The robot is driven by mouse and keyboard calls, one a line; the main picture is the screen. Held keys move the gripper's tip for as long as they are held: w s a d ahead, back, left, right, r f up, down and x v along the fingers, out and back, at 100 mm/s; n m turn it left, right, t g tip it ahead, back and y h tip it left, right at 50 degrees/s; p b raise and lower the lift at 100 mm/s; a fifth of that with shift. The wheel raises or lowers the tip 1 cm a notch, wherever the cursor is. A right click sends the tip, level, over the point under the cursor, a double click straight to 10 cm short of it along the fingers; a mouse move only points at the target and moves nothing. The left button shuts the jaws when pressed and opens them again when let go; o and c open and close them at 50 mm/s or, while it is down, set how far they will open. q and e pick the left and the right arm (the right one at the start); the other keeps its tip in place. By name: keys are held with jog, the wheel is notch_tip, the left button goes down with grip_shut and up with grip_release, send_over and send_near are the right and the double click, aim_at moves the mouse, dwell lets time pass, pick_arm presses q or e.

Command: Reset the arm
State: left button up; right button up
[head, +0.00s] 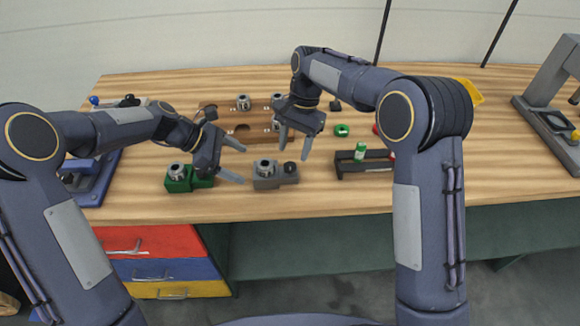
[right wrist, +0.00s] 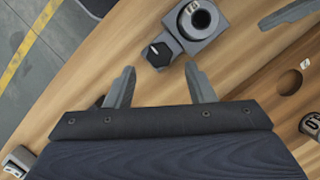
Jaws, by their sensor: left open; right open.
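My left gripper (head: 238,163) is open and empty. It hangs above the workbench between the green block and the grey block. My right gripper (head: 295,146) is open and empty above the bench, behind the grey block (head: 275,178). In the right wrist view its two fingers (right wrist: 160,88) are spread with bare wood between them. The grey block with its round socket and black knob (right wrist: 180,35) lies beyond those fingertips and is apart from them. Part of another gripper finger, my left one, shows at the top right of that view.
The wooden bench (head: 460,150) carries a green block (head: 186,178), a brown wooden fixture (head: 245,130) with metal sockets, a black holder (head: 365,163) with a green piece, and a green ring (head: 342,130). A grey press (head: 555,110) stands right. Drawers (head: 165,262) sit below.

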pick_arm(q)
jog(key=v, duration=0.5)
jog(key=shift+a+r, duration=0.15)
jog(key=shift+r, duration=0.05)
pick_arm(e)
jog(key=shift+d+r, duration=0.1)
